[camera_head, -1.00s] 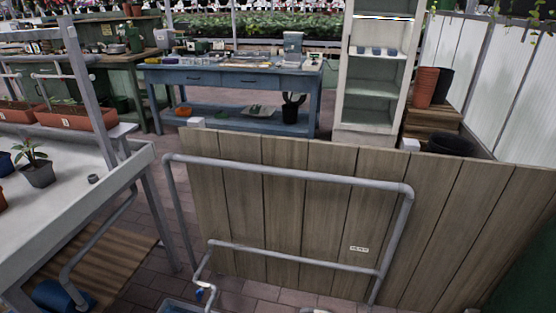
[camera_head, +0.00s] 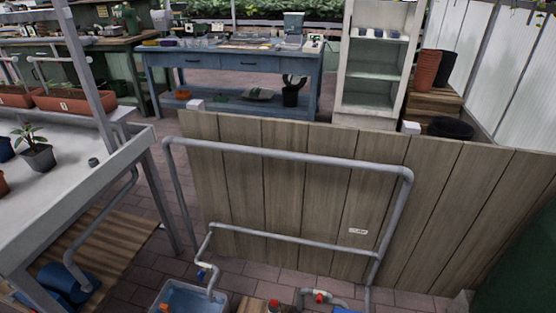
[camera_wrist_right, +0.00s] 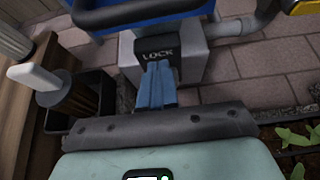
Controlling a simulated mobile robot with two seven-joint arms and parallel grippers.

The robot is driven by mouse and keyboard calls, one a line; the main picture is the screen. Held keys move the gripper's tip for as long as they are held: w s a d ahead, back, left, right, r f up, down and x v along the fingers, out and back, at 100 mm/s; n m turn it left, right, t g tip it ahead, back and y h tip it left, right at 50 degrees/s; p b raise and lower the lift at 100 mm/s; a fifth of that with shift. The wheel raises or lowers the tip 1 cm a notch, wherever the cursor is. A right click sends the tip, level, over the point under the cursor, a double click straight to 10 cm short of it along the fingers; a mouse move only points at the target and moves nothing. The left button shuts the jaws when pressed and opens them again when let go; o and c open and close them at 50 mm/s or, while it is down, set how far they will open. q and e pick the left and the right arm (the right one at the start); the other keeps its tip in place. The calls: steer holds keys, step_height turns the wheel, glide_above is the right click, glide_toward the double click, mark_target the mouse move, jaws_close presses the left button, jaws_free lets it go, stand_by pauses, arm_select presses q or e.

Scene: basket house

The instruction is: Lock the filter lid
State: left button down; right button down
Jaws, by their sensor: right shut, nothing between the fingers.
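In the right wrist view a black tab marked LOCK (camera_wrist_right: 158,52) sits on a grey box-shaped body (camera_wrist_right: 188,62). A blue rim (camera_wrist_right: 148,14) with a dark middle runs above it at the top edge; only part of it shows, and I cannot tell whether it is the filter lid. My right gripper (camera_wrist_right: 157,74) has its blue fingers shut and empty, just below the tab in the picture; I cannot tell if they touch it. My left gripper is not in view. The filter is not clearly visible in the head view.
In the head view a water-filled tub (camera_head: 187,299) and a red valve (camera_head: 320,297) on piping are at the bottom. A grey pipe frame (camera_head: 290,154) stands before a wooden panel (camera_head: 300,200). In the wrist view a dark pot (camera_wrist_right: 85,112) stands left; seedlings (camera_wrist_right: 290,138) grow lower right.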

steer(key=s+a+p, duration=0.1)
steer(key=s+p, duration=0.1)
steer(key=s, duration=0.4)
steer(key=shift+a, duration=0.2)
steer(key=shift+r, duration=0.1)
